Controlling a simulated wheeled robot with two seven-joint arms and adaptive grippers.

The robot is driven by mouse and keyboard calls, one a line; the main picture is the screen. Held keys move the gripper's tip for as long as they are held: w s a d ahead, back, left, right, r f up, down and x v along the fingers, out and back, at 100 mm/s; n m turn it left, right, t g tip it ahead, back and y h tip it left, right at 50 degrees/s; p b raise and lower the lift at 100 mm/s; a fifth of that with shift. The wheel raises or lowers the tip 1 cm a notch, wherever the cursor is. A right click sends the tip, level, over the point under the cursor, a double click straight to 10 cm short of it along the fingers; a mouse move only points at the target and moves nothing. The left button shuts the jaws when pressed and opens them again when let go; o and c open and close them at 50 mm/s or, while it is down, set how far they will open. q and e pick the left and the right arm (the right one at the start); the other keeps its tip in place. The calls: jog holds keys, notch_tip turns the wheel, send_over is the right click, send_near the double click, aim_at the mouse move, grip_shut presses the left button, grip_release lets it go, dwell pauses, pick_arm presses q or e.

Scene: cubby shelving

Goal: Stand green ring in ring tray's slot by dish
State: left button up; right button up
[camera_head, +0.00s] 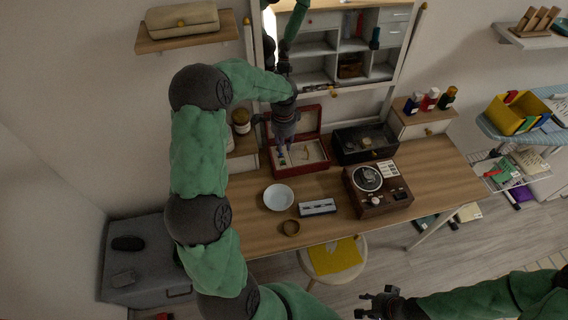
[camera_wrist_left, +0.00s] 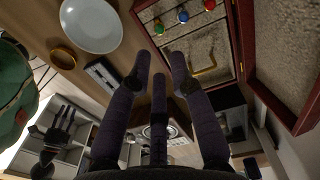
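The green ring (camera_wrist_left: 158,28) appears as a small green piece beside a blue and a red one inside the open red box (camera_head: 302,174), near its edge in the left wrist view. The small pale tray (camera_head: 318,207), seemingly the ring tray, lies on the desk right of the white dish (camera_head: 278,197); it also shows in the left wrist view (camera_wrist_left: 103,75). Its slots are too small to make out. My left gripper (camera_head: 283,146) is above the red box, fingers apart and empty. My right gripper (camera_head: 376,302) is low at the bottom, away from the desk, fingers apart.
A brown round bowl (camera_head: 291,227) sits in front of the dish. A turntable (camera_head: 377,189) and a black box (camera_head: 365,143) stand to the right. The red box's raised lid (camera_head: 309,120) and a mirror are behind. The desk's front left is clear.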

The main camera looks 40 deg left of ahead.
pick_arm(q)
send_over(283, 161)
notch_tip(283, 161, down, 4)
jog(key=shift+w+f+b, duration=0.1)
jog(key=shift+b, duration=0.3)
notch_tip(283, 161, down, 5)
jog(key=shift+a+b, duration=0.1)
jog(key=shift+b, duration=0.75)
jog(key=c, duration=0.4)
